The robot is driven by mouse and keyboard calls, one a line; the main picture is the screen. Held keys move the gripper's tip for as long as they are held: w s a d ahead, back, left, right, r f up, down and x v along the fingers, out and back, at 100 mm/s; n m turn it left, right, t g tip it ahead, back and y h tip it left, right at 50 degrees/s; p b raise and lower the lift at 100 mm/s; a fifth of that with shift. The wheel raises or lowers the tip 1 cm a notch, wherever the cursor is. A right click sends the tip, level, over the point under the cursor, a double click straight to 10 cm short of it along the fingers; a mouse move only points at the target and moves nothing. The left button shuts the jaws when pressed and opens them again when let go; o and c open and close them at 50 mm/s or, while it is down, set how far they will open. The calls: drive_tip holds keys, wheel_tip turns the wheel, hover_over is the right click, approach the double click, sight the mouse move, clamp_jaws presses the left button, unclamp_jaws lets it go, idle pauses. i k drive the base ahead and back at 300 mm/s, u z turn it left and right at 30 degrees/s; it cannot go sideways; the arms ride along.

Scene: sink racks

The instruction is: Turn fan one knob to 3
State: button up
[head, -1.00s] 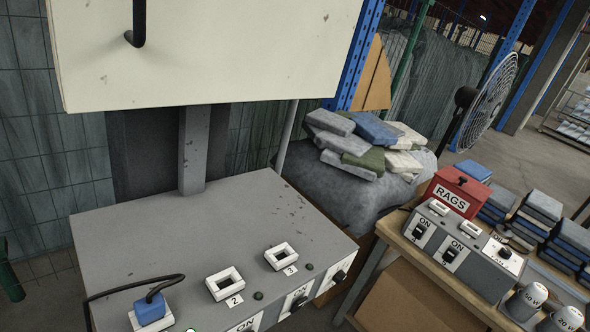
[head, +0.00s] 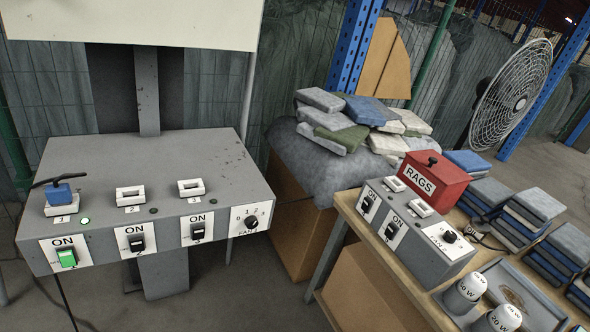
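The fan one knob (head: 251,222) is a small dark round dial on a white plate with printed numbers. The plate sits at the right end of the front face of the grey control box (head: 215,160). The label below the dial reads FAN and a digit too small to be sure of. I cannot tell which number the dial points to. A large grey fan (head: 512,100) stands at the upper right. My gripper is not visible in this view, and nothing covers the knob.
The grey box carries a blue plug (head: 59,194) in socket 1, a lit green switch (head: 67,257) and two black switches. A second control box (head: 410,225) with a FAN 2 knob (head: 449,237) stands on the wooden bench beside a red RAGS box (head: 436,178). Open floor separates them.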

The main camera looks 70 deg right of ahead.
sight(252, 222)
drive_tip(key=z, duration=0.05)
drive_tip(key=k, duration=0.3)
drive_tip(key=z, duration=1.3)
drive_tip(key=i, duration=1)
drive_tip(key=u, duration=0.05)
drive_tip(key=k, duration=0.7)
